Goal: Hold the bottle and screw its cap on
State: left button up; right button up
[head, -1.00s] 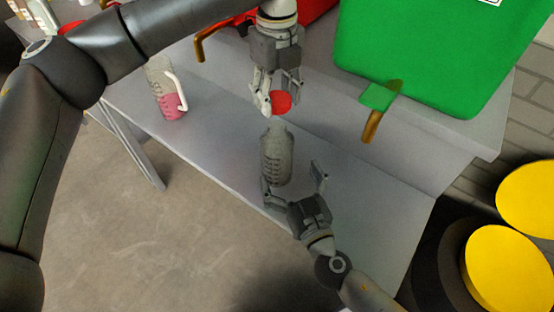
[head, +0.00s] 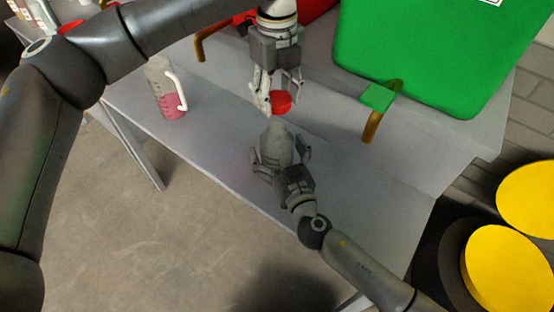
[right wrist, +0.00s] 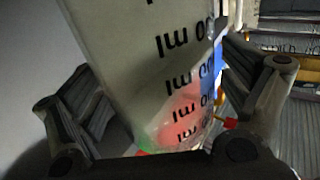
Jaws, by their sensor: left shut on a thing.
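A grey translucent bottle (head: 278,143) stands upright on the grey bench, its open neck uppermost. Its printed ml scale fills the right wrist view (right wrist: 165,75). My left gripper (head: 274,101) points down and is shut on a red cap (head: 282,102), held just above the bottle's neck and apart from it. My right gripper (head: 280,164) has its fingers on both sides of the bottle's lower body. In the right wrist view its fingers (right wrist: 165,110) are spread, with gaps to the bottle's sides.
A jug (head: 166,92) with pink liquid and a white handle stands left on the bench (head: 215,130). A large green container (head: 430,50) with a green and brown tap (head: 377,103) is at back right. A red container is behind my left gripper. Yellow lids (head: 508,268) are at lower right.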

aim_at(277, 128)
jog(key=c, duration=1.3)
pick_arm(q)
jog(key=shift+f, duration=2.5)
jog(key=shift+f, duration=0.1)
jog(key=shift+f, duration=0.8)
jog(key=shift+f, duration=0.55)
